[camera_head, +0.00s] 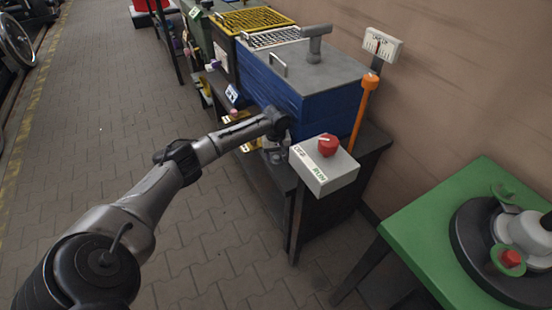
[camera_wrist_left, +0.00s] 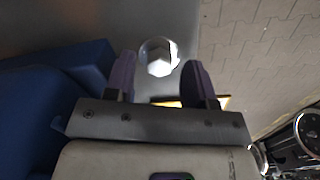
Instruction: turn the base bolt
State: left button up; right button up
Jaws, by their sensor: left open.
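The base bolt (camera_wrist_left: 158,57) has a silver hexagonal head on a round light base and shows in the left wrist view. My left gripper (camera_wrist_left: 159,64) is open, with one dark purple finger on each side of the bolt head. A gap shows between the head and each finger, and I cannot tell how far the fingertips are from it in depth. In the head view my left gripper (camera_head: 275,151) is low beside the blue cabinet, and I cannot make out the bolt there. My right gripper is not in view.
A blue cabinet (camera_head: 305,85) stands right behind the gripper. A white switch box (camera_head: 323,166) with a red knob is close on its right. A green table (camera_head: 420,235) stands at the lower right. The paved floor (camera_head: 95,110) at left is clear.

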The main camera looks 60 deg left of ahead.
pick_arm(q)
jog(key=shift+f, duration=0.3)
jog(key=c, duration=0.9)
jog(key=shift+r+p, duration=0.2)
jog(key=shift+p, duration=0.15)
jog(key=m+p, duration=0.1)
jog(key=p, duration=0.9)
jog(key=shift+r+m+p, duration=0.2)
jog(key=shift+m+p, duration=0.2)
jog(key=shift+f+m+p, duration=0.2)
jog(key=shift+m+p, duration=0.3)
jog(key=shift+m, duration=0.4)
jog(key=shift+f+m+p, duration=0.15)
jog(key=shift+m+p, duration=0.15)
jog(key=shift+m, duration=0.6)
